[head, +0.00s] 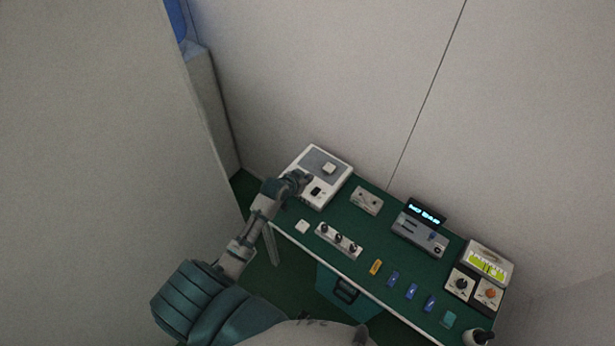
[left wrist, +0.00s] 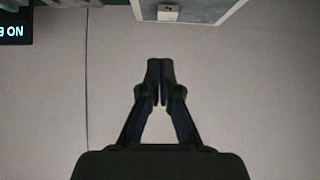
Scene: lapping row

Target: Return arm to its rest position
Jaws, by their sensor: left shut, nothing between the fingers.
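My left arm (head: 238,255) reaches in from the lower left of the head view. My left gripper (head: 303,178) is over the near-left part of a white and grey box (head: 338,188) at the table's left end. In the left wrist view the fingers of my left gripper (left wrist: 160,85) are closed together with nothing between them. The head view does not show whether the gripper touches the box. My right gripper is not in view.
The green table (head: 300,246) holds a three-knob strip (head: 338,240), a grey device with a lit display (head: 426,212), several small coloured blocks and a meter (head: 487,264). Walls stand behind and at the left. A teal case (head: 343,292) is below the front edge.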

